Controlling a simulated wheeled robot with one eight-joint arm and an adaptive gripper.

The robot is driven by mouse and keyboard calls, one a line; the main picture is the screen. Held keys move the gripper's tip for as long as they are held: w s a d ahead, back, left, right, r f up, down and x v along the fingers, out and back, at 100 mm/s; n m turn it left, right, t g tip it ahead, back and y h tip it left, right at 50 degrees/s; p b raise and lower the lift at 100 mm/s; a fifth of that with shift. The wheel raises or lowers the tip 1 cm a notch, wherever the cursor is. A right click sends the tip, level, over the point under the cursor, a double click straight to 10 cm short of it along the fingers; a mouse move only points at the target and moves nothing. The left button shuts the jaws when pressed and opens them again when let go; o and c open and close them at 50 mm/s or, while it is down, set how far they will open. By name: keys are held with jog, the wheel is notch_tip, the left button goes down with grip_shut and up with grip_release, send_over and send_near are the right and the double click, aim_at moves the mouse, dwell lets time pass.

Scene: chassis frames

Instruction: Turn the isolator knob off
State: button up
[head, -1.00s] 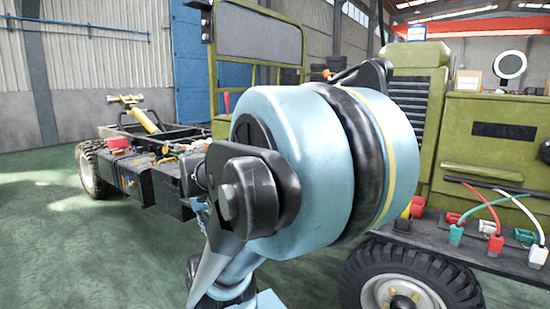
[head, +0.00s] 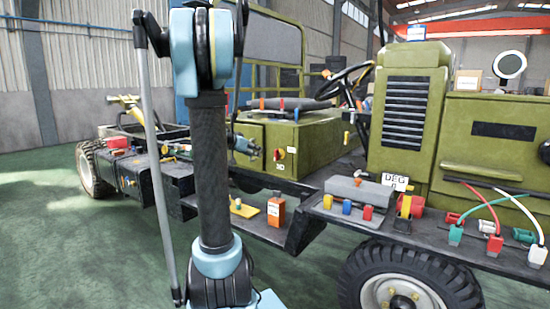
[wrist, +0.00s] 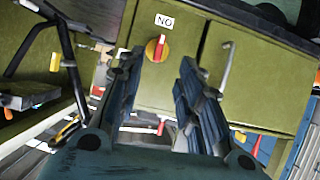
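The isolator knob (head: 279,154), a red handle on a yellow disc, is on the side of the olive cabinet (head: 315,140). In the wrist view the knob (wrist: 156,47) has its red bar roughly upright in the picture, pointing towards a white label (wrist: 164,20) that reads "NO" there. My gripper (head: 253,150) is just left of the knob in the head view, apart from it. In the wrist view my gripper (wrist: 158,66) is open and empty. The knob shows beyond the gap between the fingertips, nearer the left finger.
A bent metal handle (wrist: 227,65) is right of the knob in the wrist view. The steering wheel (head: 347,80) and several coloured levers stand around the cabinet. A shelf with a yellow plate (head: 245,209) and an orange box (head: 276,212) lies below.

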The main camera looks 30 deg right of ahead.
aim_at(275, 154)
jog(key=shift+m+h, duration=0.3)
jog(key=x, duration=0.6)
jog(key=w+r+x, duration=0.1)
jog(key=x, duration=0.6)
jog(key=r+x, duration=0.1)
jog(key=x, duration=0.6)
jog(key=shift+w+d, duration=0.2)
jog(key=shift+d, duration=0.05)
grip_shut()
